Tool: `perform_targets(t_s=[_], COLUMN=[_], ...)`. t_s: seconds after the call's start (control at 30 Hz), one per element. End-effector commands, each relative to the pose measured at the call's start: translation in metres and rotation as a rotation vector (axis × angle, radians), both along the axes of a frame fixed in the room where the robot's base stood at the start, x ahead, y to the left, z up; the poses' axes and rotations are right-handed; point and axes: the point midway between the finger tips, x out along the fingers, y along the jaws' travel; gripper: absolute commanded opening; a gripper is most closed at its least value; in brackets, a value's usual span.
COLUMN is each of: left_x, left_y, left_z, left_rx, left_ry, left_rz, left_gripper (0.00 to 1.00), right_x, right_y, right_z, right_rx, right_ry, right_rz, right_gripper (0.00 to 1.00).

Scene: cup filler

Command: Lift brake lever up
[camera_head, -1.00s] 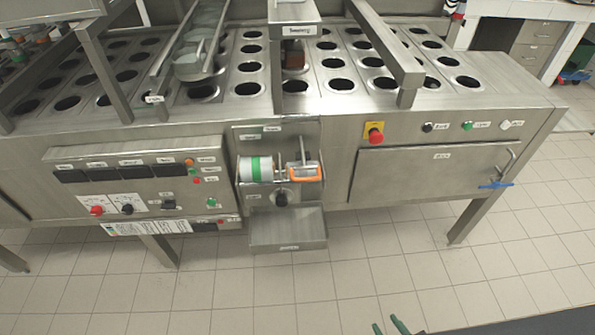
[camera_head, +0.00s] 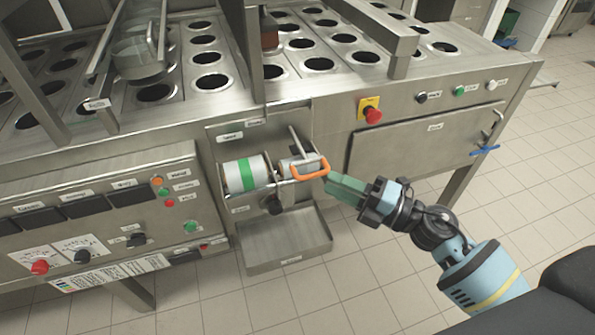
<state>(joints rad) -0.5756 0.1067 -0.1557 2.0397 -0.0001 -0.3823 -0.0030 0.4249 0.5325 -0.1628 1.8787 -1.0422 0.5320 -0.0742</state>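The brake lever looks like the orange loop handle (camera_head: 311,172), with a grey metal bar standing up behind it, on the roll holder in the front of the steel machine. A roll with a green band (camera_head: 246,173) sits just left of it. My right gripper (camera_head: 329,184) comes in from the lower right. Its green fingers are slightly apart and empty, with the tips close to the handle's right end; contact cannot be made out. My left gripper is not in view.
A steel tray (camera_head: 284,241) juts out below the roll holder. A red emergency button (camera_head: 373,115) is above and to the right. A closed panel door (camera_head: 424,146) with a blue handle (camera_head: 484,149) lies further right. Tiled floor is clear below.

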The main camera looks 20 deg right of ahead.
Motion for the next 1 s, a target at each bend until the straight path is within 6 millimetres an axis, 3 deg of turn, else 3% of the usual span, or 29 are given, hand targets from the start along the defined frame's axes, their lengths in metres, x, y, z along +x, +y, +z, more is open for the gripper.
perform_targets(t_s=[0.17, 0.63, 1.0], left_x=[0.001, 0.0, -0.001], left_y=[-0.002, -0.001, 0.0], left_z=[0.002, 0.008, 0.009], left_rx=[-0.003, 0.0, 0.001], left_ry=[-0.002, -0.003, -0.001], left_rz=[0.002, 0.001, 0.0], left_gripper=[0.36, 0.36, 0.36], right_x=[0.005, 0.046, 0.052], right_y=[0.005, 0.05, 0.057], right_z=[0.002, 0.01, 0.009], right_rx=[0.005, 0.007, 0.005], right_ry=[0.0, 0.001, 0.004], right_rz=[-0.001, -0.003, -0.002], right_gripper=[0.33, 0.33, 0.33])
